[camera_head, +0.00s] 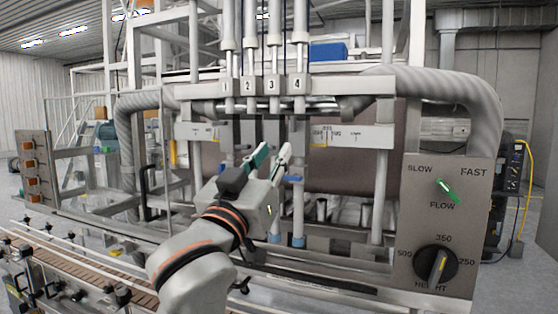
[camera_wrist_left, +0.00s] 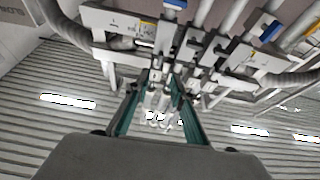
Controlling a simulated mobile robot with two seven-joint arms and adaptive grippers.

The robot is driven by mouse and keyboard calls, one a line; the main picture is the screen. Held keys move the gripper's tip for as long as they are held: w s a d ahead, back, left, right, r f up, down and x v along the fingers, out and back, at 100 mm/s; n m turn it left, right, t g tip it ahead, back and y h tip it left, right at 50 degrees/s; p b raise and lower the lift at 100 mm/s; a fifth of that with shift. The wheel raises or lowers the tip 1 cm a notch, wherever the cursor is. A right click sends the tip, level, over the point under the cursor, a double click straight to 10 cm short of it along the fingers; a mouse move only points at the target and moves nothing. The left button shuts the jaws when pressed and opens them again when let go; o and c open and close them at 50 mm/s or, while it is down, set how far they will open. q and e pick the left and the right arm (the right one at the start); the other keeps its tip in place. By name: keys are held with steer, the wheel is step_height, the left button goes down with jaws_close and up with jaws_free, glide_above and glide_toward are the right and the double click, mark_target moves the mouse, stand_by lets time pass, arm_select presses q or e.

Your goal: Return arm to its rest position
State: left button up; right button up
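My left arm (camera_head: 200,260) comes up from the bottom of the head view and is raised in front of the piston filler. My left gripper (camera_head: 275,148) is at the filler's numbered nozzles, on the camera's side of them. Its two fingers stand apart with nothing between them. In the left wrist view the gripper (camera_wrist_left: 161,85) also shows open and empty, pointing toward the nozzle frame. Whether a finger touches a nozzle cannot be told. My right arm and gripper do not show.
The control panel (camera_head: 447,225) with a green flow pointer and a black height knob (camera_head: 436,264) stands at the right. A conveyor (camera_head: 85,270) runs at lower left.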

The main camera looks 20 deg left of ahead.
arm_select(q)
steer(key=s+a+f+m+g+y, duration=0.15)
steer(key=a+f+g, duration=0.25)
steer(key=f, duration=1.3)
steer(key=a+f+m+g+y, duration=0.15)
steer(key=a+f+g, duration=0.25)
steer(key=f, duration=1.3)
steer(key=s+a+f+m+g+y, duration=0.15)
steer(key=s+a+f+g, duration=0.25)
steer(key=s+f, duration=0.75)
steer(key=s+a+f+m+g+y, duration=0.1)
steer(key=s+a+f+m+g, duration=0.3)
steer(key=s+f, duration=0.75)
steer(key=w+d+f+n+t+h, duration=0.1)
steer(key=d+f+n+t+h, duration=0.1)
steer(key=d+f, duration=0.5)
steer(key=w+d+f+n+t+h, duration=0.1)
steer(key=d+f+n+t+h, duration=0.1)
steer(key=d+f+h, duration=0.2)
steer(key=d+f, duration=0.3)
steer(key=f, duration=0.3)
steer(key=shift+w+f+n+h, duration=0.25)
steer(key=shift+f+n+h, duration=0.05)
steer(key=shift+n+h, duration=0.05)
